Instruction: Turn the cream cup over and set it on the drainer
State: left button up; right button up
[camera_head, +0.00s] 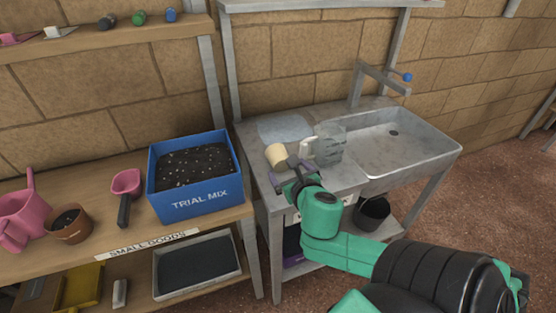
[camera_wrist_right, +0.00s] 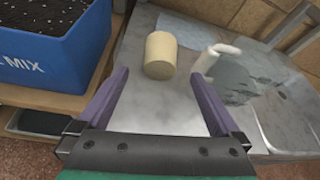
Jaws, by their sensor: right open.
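The cream cup (camera_head: 275,156) sits near the left edge of the metal sink bench. It also shows in the right wrist view (camera_wrist_right: 160,50), straight ahead between my finger lines; no opening shows and I cannot tell which way its mouth faces. A flat pale blue-grey sheet (camera_head: 284,127), perhaps the drainer, lies on the bench behind the cup. My right gripper (camera_head: 288,175) is open and empty, just short of the cup, with its purple fingers apart. My left gripper is not in view.
A translucent grey item (camera_head: 332,147) with a white handle-like part (camera_wrist_right: 214,57) stands close right of the cup. The sink basin (camera_head: 405,150) and tap (camera_head: 375,75) are further right. A blue TRIAL MIX box (camera_head: 190,198) stands on the wooden shelf at left.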

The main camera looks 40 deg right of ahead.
aim_at(281, 160)
jog(key=x, duration=0.4)
jog(key=shift+w+d, duration=0.1)
jog(key=x, duration=0.6)
jog(key=shift+w+d+f, duration=0.15)
jog(key=shift+w+f, duration=0.1)
jog(key=shift+f, duration=0.05)
jog(key=shift+s+r, duration=0.1)
jog(key=c, duration=1.5)
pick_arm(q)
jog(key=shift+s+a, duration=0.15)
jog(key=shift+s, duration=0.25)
pick_arm(e)
jog(key=shift+r, duration=0.1)
